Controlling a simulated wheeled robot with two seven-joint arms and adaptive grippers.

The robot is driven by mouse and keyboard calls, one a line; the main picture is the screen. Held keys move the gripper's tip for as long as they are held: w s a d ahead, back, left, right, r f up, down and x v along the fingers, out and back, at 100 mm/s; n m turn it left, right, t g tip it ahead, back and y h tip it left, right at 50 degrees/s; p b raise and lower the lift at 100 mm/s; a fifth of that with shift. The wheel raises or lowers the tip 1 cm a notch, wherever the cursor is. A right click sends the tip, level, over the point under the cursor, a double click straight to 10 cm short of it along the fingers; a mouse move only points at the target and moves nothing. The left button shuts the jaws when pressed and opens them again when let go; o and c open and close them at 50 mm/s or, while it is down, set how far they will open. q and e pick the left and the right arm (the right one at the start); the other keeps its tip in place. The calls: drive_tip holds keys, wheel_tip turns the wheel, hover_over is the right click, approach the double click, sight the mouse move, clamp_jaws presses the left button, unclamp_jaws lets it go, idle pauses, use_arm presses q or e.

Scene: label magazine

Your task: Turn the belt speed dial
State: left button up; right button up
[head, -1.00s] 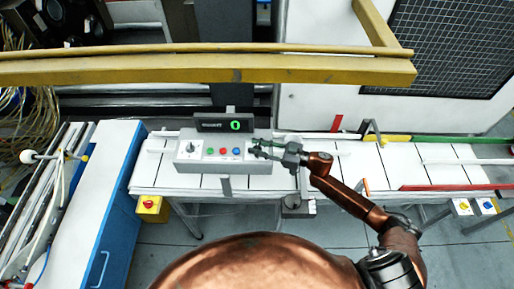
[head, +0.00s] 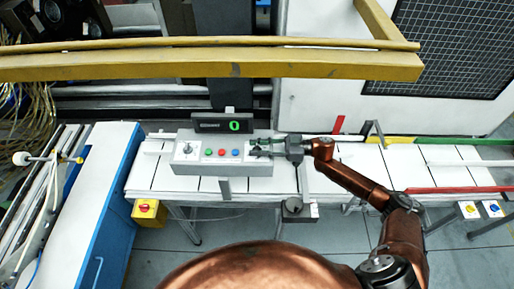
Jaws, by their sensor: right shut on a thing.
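A grey control box (head: 222,169) sits on the white conveyor, with green, red and blue buttons in a row on its face. A dark knob (head: 187,148) on a pale plate is at the box's left end. My right gripper (head: 260,147) reaches in from the right, over the right end of the box. It is shut on a small dial there, which its fingers mostly hide; I cannot read the dial's setting. A black display (head: 222,123) behind the box shows a green 0. My left gripper is not in view.
A yellow beam (head: 200,66) crosses in front of the machine behind the box. A yellow box with a red knob (head: 148,211) hangs below the conveyor's left end.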

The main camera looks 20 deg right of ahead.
drive_tip(key=o, duration=1.2)
drive_tip(key=v, duration=0.7)
drive_tip(key=shift+d, duration=0.25)
